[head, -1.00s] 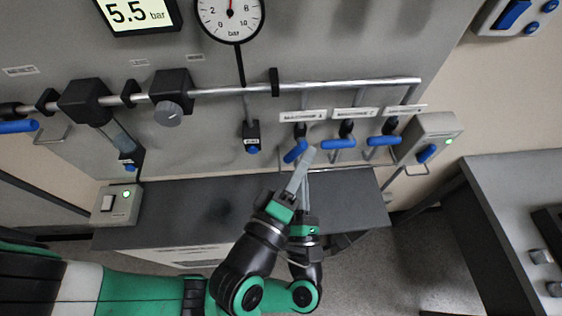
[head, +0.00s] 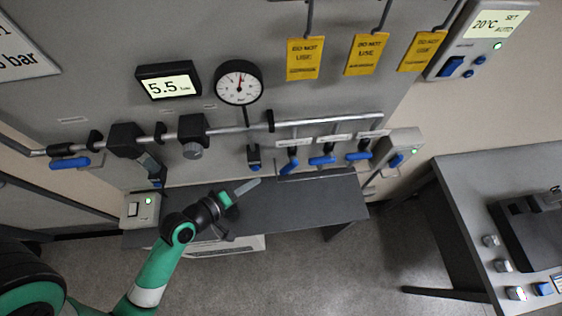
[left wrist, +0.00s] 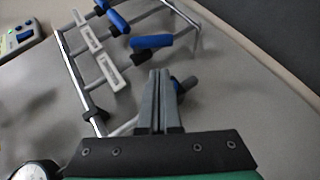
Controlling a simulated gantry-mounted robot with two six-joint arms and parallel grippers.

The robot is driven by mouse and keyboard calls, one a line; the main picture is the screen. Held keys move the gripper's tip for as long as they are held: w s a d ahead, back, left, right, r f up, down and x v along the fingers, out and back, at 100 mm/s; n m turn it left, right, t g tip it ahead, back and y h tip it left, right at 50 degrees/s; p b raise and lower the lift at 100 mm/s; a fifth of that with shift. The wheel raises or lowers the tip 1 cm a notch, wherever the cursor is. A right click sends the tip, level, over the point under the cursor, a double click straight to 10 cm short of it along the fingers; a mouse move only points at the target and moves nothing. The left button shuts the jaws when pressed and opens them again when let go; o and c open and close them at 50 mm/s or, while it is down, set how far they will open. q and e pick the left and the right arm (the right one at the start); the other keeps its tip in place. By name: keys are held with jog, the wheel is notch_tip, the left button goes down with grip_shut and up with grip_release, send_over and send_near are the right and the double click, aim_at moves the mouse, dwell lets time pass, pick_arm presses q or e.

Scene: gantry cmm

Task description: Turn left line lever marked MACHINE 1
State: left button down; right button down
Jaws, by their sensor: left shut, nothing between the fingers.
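The left line lever (head: 289,167) has a blue handle that slants, under the leftmost of three white labels (head: 288,142); the print is too small to read now. The middle lever (head: 322,160) and right lever (head: 359,155) have handles lying roughly level. My left gripper (head: 256,183) is shut and empty, its fingertips left of and below the left lever, apart from it in the picture. In the left wrist view the shut fingers (left wrist: 158,75) point toward the levers. A dark blue handle (left wrist: 185,86) shows just right of them; contact cannot be judged. My right gripper is not in view.
A metal pipe (head: 320,121) runs above the levers. A pressure gauge (head: 238,83) and a display (head: 168,82) reading 5.5 are above it. Yellow tags (head: 305,58) hang higher. A dark bench (head: 330,198) lies below; a grey control box (head: 402,143) stands to the right.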

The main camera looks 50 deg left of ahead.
aim_at(289, 167)
pick_arm(q)
jog(key=d+x, duration=0.1)
jog(key=x, duration=0.9)
jog(key=shift+a, duration=0.45)
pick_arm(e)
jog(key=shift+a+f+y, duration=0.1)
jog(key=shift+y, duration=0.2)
